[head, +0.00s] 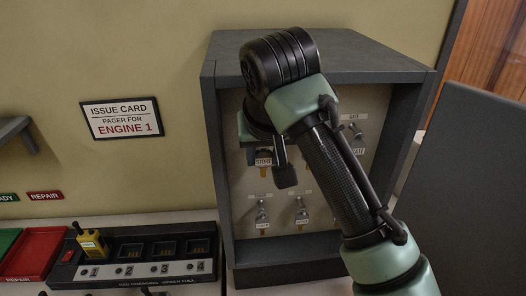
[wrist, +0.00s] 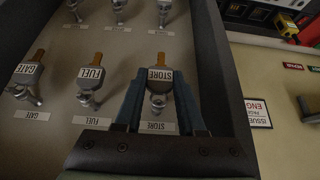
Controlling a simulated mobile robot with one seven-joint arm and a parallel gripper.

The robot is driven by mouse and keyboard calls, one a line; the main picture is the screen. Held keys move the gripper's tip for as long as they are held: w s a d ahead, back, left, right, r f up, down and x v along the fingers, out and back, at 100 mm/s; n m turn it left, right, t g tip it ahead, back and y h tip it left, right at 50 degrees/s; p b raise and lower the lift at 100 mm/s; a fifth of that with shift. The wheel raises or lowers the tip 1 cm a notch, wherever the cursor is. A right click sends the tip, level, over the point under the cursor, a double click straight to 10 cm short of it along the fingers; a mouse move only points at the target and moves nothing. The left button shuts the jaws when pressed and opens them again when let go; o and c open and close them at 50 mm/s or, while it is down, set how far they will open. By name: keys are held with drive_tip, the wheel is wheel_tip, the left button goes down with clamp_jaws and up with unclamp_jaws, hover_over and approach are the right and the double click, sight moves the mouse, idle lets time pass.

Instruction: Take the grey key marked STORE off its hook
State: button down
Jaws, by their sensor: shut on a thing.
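The grey STORE key (wrist: 160,75) hangs at its hook in the top row of the key cabinet (head: 217,150), at the end near the side wall. My gripper (wrist: 158,86) is shut on it, with one blue finger on each side. The STORE label plate (wrist: 156,127) shows beside the hook. In the head view, the STORE tag (head: 263,161) shows just below my gripper, and my arm hides much of the cabinet. Whether the key is still on the hook is hard to tell.
The FUEL key (wrist: 92,73) and GATE key (wrist: 28,70) hang in the same row. More keys hang in the row below. The cabinet's side wall (wrist: 225,80) is close to my gripper. A yellow pager (head: 91,241) stands in a charging dock at lower left.

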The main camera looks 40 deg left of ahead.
drive_tip(key=shift+s+d, duration=0.5)
drive_tip(key=shift+d, duration=0.1)
drive_tip(key=shift+s, duration=0.1)
drive_tip(key=shift+s+d+r+p, duration=0.2)
drive_tip(key=shift+s+d+r, duration=0.15)
drive_tip(key=shift+s+d, duration=0.25)
drive_tip(key=shift+s+d+r+p, duration=0.3)
drive_tip(key=shift+s+d, duration=0.15)
drive_tip(key=shift+d, duration=0.3)
drive_tip(key=shift+s+d+r+p, duration=0.15)
drive_tip(key=shift+s+d+r, duration=0.2)
drive_tip(key=shift+s+d, duration=0.25)
